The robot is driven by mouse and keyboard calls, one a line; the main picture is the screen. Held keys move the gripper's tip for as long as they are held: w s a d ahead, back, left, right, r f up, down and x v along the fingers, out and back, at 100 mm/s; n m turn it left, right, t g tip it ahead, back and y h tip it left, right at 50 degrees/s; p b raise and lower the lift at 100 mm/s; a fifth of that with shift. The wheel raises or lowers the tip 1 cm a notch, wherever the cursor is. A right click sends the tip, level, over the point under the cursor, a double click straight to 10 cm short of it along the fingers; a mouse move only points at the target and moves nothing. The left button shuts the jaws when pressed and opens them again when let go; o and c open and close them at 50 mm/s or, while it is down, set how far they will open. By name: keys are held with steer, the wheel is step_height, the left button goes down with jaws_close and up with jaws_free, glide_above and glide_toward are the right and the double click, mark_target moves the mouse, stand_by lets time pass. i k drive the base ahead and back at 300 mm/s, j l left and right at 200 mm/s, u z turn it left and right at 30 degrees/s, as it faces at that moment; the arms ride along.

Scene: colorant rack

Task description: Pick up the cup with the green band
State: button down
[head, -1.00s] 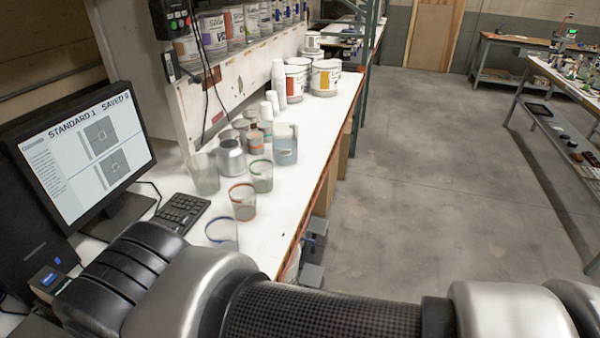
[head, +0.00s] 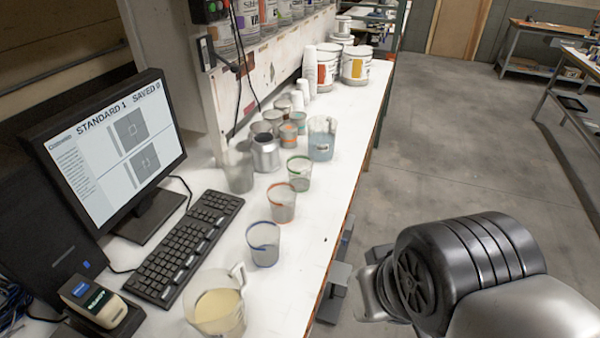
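The cup with the green band (head: 299,174) stands upright on the white bench (head: 318,212). It is behind the cup with the orange-red band (head: 281,204). The cup with the blue band (head: 264,246) stands nearer to me in the same row. All three are clear cups with a coloured band near the rim. My arm shows at the lower right, out over the floor beside the bench. The fingers of my gripper do not show in this view, so I cannot see their state. Nothing of my arm touches the cups.
A jug of cream liquid (head: 217,308) stands at the near edge. A keyboard (head: 187,246) and monitor (head: 107,152) are left. A metal can (head: 265,153), a jug of bluish liquid (head: 321,140) and several small cans stand behind the green-banded cup. The right bench strip is clear.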

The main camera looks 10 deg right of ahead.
mark_target(299, 166)
steer(key=i+l+u, duration=0.85)
steer(key=l, duration=0.15)
steer(key=k, duration=0.1)
